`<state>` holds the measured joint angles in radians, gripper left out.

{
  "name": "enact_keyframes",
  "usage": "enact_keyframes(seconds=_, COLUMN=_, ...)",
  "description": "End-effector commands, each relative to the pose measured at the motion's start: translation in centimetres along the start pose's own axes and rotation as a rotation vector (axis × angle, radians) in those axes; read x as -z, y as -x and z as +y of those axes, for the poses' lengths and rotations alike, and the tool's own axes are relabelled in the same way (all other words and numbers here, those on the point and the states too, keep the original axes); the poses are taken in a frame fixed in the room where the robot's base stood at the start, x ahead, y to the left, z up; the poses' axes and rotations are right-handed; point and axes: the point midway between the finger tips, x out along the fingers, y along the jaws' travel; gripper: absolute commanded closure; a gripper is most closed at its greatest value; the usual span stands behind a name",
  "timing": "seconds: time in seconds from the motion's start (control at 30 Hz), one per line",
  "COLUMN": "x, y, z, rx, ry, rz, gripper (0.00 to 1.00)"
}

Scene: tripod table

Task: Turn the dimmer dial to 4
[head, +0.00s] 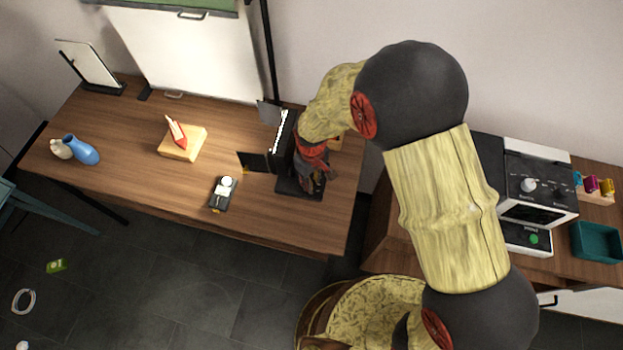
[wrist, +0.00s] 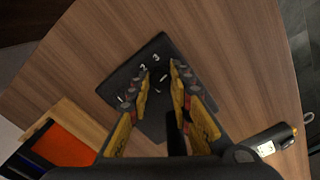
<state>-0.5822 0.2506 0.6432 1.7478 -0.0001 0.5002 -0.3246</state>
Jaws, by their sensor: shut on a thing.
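The dimmer dial (wrist: 161,86) is dark and sits on a black base plate (wrist: 122,88) in the wrist view. White numerals 1, 2 and 3 show on the plate to the left of and above the dial; no 4 is visible. A short white mark shows between my fingertips, but I cannot tell which numeral it points to. My gripper (wrist: 160,84) is shut on the dial, with a yellow finger on each side. In the head view my gripper (head: 312,182) is low over the black base (head: 290,187) of a lit lamp (head: 284,135), hiding the dial.
A small black meter (head: 222,193) with a white dome lies left of the lamp. The lamp's dark flaps (head: 256,161) stick out beside my gripper. Bare wood surrounds the meter.

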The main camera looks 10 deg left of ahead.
Motion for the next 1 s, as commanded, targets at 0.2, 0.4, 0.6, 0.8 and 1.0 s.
enact_keyframes(seconds=0.2, x=0.0, y=-0.1, z=0.0, rx=0.000, ry=0.000, rz=-0.001, gripper=1.00)
enact_keyframes(seconds=0.4, x=0.0, y=0.0, z=0.0, rx=0.000, ry=0.000, rz=0.000, gripper=0.70)
enact_keyframes(seconds=0.6, x=0.0, y=0.0, z=0.0, rx=0.000, ry=0.001, rz=0.000, gripper=0.60)
enact_keyframes(seconds=0.8, x=0.0, y=0.0, z=0.0, rx=0.000, ry=0.001, rz=0.000, gripper=0.60)
enact_keyframes(seconds=1.0, x=0.1, y=1.1, z=0.0, rx=-0.001, ry=0.001, rz=0.003, gripper=0.60)
